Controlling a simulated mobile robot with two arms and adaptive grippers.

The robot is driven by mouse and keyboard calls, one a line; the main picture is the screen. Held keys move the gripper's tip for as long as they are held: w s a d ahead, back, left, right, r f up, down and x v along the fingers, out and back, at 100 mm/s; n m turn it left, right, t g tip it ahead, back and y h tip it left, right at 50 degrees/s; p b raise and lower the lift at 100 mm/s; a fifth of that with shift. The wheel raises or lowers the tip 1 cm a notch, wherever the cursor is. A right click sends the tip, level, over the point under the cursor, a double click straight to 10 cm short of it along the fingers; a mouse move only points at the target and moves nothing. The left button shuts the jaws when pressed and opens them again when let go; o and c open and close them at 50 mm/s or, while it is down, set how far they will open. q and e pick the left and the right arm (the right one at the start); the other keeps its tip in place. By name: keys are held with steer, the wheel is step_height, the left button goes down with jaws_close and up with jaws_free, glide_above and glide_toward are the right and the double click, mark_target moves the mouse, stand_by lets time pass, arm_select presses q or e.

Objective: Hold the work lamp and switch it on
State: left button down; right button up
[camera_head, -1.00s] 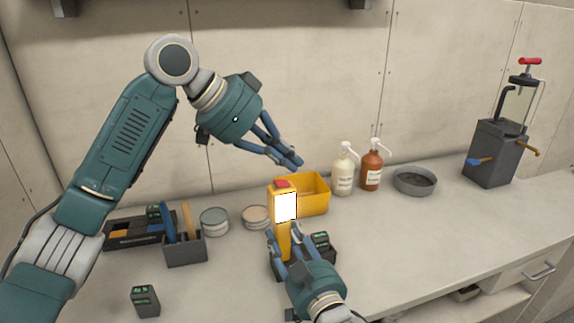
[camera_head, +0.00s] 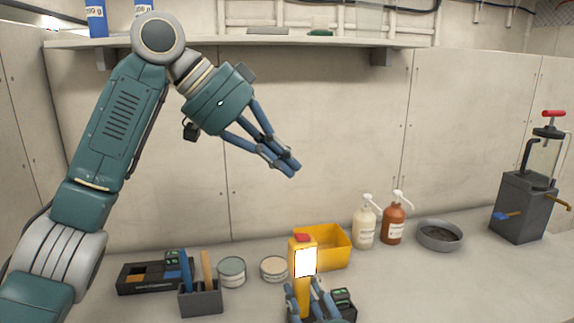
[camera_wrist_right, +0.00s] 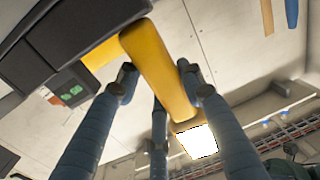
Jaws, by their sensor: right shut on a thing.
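The work lamp (camera_head: 302,285) is yellow and upright, with a red button (camera_head: 303,238) on top and a bright white, glowing panel (camera_head: 305,262). My right gripper (camera_head: 305,293) is shut on its lower body, with fingers on several sides. In the right wrist view, the lamp's yellow body (camera_wrist_right: 158,70) runs between my right fingers (camera_wrist_right: 158,85), its white panel beyond them. The lamp's lower end is hidden in the head view. My left gripper (camera_head: 288,168) is empty, fingertips together, above the lamp and apart from it.
Behind the lamp is a yellow bin (camera_head: 335,255). Left are tins (camera_head: 232,270), a grey holder (camera_head: 200,300) and a black tray (camera_head: 140,278). Right are pump bottles (camera_head: 364,228), a round pan (camera_head: 440,237) and a grey pump device (camera_head: 525,208). A shelf (camera_head: 250,42) hangs above.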

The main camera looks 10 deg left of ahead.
steer(key=o, duration=1.5)
